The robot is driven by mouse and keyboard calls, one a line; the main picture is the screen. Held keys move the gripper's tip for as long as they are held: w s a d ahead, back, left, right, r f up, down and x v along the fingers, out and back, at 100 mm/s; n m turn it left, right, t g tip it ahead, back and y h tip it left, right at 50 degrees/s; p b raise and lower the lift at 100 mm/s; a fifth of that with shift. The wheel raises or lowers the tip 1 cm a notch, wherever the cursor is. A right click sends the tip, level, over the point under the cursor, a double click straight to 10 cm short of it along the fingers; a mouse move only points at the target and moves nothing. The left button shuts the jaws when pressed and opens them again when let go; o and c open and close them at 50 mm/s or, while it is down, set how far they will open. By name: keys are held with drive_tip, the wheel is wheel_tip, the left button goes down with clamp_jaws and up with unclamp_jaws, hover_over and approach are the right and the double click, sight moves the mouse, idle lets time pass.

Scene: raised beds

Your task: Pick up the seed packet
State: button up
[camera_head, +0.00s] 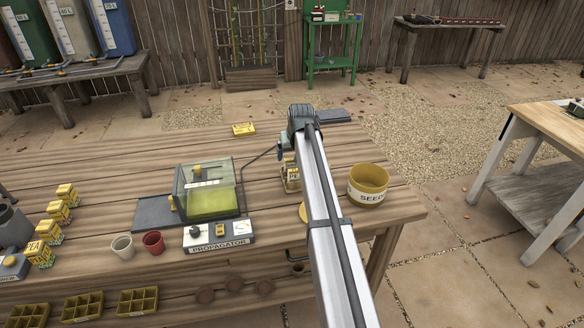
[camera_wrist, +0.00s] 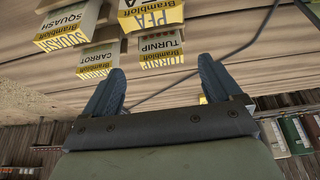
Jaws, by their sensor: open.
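My gripper (camera_wrist: 162,68) is open and empty, its two blue-grey fingers spread apart. In the wrist view, several yellow and white seed packets lie beyond the fingers: a turnip packet (camera_wrist: 161,48) roughly between the fingertips, a carrot packet (camera_wrist: 98,58) by the left finger, a pea packet (camera_wrist: 150,15) and a squash packet (camera_wrist: 68,27) farther up. No contact with a packet is visible. My gripper (camera_head: 284,151) is small there, above that group.
A yellow seed tin (camera_head: 367,196) stands right of my arm. A clear propagator box (camera_head: 208,190) with a control panel (camera_head: 219,237) stands left. Two cups, one red (camera_head: 153,242), sit in front. More yellow packets (camera_head: 58,211) stand at far left. A yellow packet (camera_head: 243,129) lies at the back.

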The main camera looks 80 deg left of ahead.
sight(292, 159)
drive_tip(key=shift+x, duration=2.55)
drive_tip(key=shift+s+d, duration=0.15)
drive_tip(key=c, duration=1)
drive_tip(key=shift+r, duration=0.1)
